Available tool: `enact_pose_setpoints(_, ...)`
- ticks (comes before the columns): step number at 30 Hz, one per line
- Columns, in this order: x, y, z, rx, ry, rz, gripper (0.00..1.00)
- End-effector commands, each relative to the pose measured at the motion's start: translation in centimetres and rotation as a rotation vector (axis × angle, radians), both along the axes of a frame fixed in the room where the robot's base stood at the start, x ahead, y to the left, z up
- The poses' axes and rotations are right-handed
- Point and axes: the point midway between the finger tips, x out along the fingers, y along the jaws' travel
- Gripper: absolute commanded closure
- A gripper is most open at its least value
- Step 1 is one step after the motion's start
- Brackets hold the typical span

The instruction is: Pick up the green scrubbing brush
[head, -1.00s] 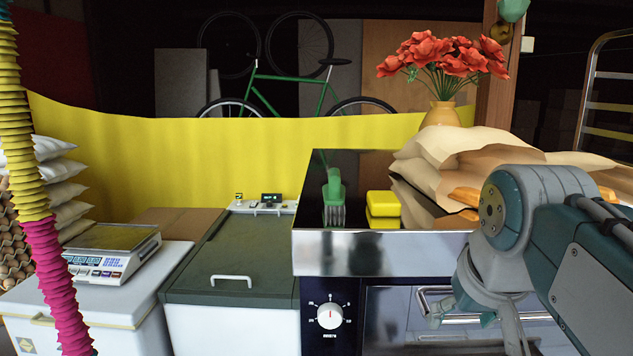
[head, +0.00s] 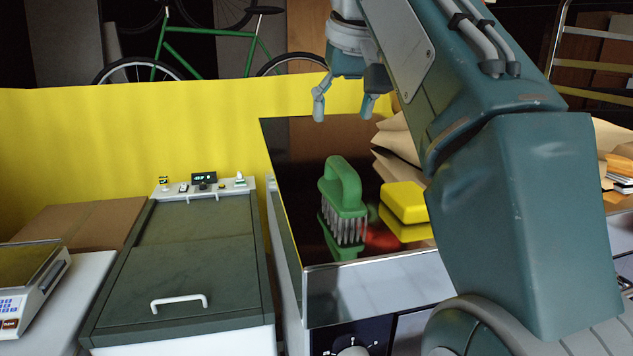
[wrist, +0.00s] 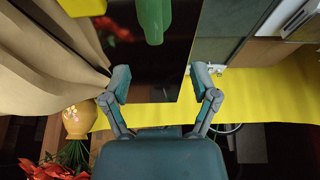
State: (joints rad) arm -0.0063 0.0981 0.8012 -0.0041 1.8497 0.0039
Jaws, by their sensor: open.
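The green scrubbing brush (head: 343,200) stands bristles down on the dark glossy top (head: 290,150) of the metal-edged unit, its looped handle upward. In the wrist view part of its green handle (wrist: 154,18) shows at the top edge; the rest is cut off. My gripper (head: 343,108) is open and empty, above and behind the brush in the head view, apart from it. In the wrist view the two fingers of my gripper (wrist: 157,85) are spread wide, with dark top between them.
A yellow block (head: 404,203) sits close to the right of the brush. Brown paper bags (head: 397,150) lie behind it at the right. A vase (wrist: 79,120) with red flowers shows in the wrist view. A green-lidded chest (head: 185,255) stands left of the unit.

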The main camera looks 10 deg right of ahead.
Motion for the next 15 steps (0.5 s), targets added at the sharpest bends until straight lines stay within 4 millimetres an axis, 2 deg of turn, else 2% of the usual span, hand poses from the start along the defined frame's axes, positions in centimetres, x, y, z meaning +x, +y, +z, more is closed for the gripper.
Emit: enact_pose_setpoints(15,2.0,0.3,-4.9,-0.003,0.001,0.001,0.23)
